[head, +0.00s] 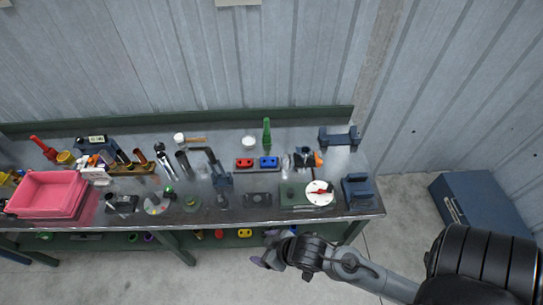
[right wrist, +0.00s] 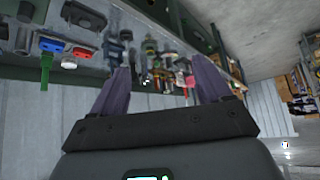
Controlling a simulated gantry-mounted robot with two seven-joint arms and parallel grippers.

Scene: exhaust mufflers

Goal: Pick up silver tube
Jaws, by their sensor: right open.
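A grey metallic tube (head: 183,162) leans among other tubes on the workbench, left of the middle in the head view. It looks most like the silver tube, but the picture is too small to be sure. My right gripper (head: 262,262) is in front of the bench's front edge, to the right of the tube and apart from it. In the right wrist view, the right gripper's two purple-grey fingers (right wrist: 162,65) are spread with nothing between them. Tools behind them are too small to tell apart. My left gripper is out of view.
The workbench (head: 345,210) is crowded with tools. A pink bin (head: 50,193) stands at its left. Red (head: 244,163) and blue (head: 268,162) blocks and a green bottle-shaped thing (head: 267,132) stand near the middle. A dark blue box (head: 480,208) stands on the floor at right.

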